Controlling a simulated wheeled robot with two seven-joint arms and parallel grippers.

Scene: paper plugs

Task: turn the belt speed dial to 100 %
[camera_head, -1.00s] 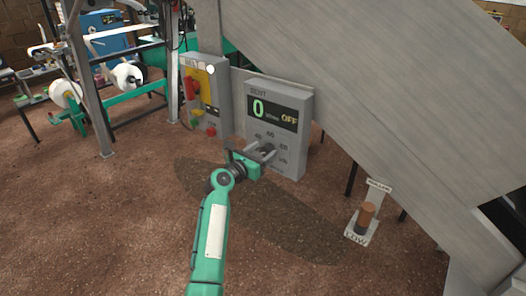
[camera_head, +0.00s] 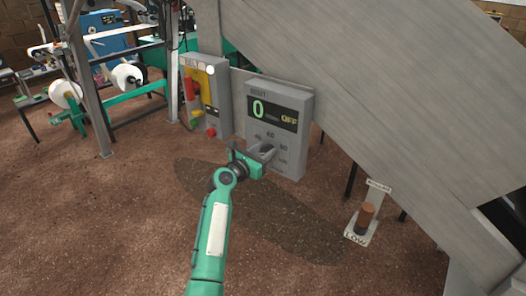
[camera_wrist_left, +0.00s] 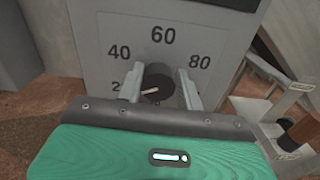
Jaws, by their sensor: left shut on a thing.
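The belt speed dial (camera_wrist_left: 157,82) is a dark round knob on the front of the grey belt box (camera_head: 299,150). Its white mark points left and slightly down, towards the 20. The scale shows 40, 60 and 80; its lower right part, with the 100, is hidden by my gripper in the left wrist view. The box display (camera_head: 272,112) reads a green 0 and a yellow OFF. My left gripper (camera_head: 264,151) is at the dial, its fingers shut on the knob's two sides. My right gripper is not in view.
A smaller control box (camera_head: 222,98) with a red handle and yellow panel stands left of the belt box. A sloping grey chute (camera_head: 400,90) hangs to the right. A brown roller on a stand (camera_head: 365,217) marked LOW is at lower right. The brown floor in front is open.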

